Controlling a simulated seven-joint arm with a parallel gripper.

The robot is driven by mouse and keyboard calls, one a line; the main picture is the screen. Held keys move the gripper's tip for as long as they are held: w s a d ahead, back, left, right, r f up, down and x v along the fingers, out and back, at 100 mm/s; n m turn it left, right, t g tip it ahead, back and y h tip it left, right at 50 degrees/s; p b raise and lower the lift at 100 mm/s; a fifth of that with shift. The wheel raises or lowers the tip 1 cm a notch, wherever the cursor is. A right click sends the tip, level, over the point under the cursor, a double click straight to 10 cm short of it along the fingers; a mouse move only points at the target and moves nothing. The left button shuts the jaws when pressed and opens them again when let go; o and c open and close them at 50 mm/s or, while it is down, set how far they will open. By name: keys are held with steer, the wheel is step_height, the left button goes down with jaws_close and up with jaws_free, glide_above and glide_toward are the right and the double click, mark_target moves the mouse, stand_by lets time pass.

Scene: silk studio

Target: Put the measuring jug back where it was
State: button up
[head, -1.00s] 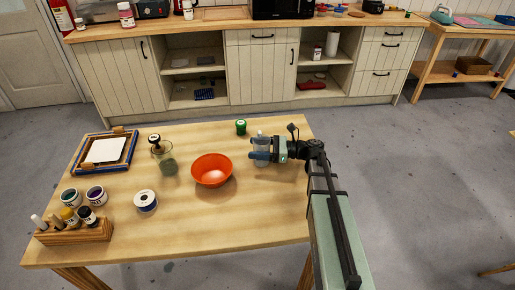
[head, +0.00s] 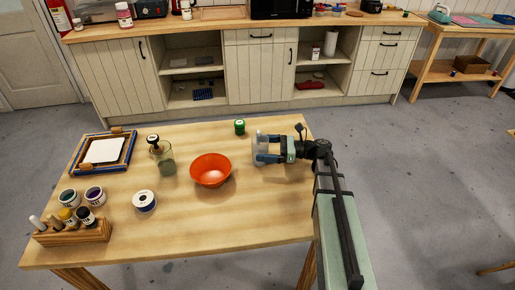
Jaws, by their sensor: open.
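A clear measuring jug (head: 260,147) stands upright at the right part of the wooden table (head: 250,215), partly hidden by my gripper. My gripper (head: 267,149) reaches in from the right at about the jug's height. Its two blue-tipped fingers are apart, one toward the far side and one toward the near side of the jug. I cannot tell whether either finger touches it.
An orange bowl (head: 210,171) stands left of the jug, and a green-capped jar (head: 239,127) stands behind-left. The front right is clear.

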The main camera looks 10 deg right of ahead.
steer(key=d, duration=0.3)
steer(key=s+d, duration=0.1)
steer(key=d, duration=0.4)
steer(key=shift+s+d, duration=0.35)
steer(key=shift+s, duration=0.05)
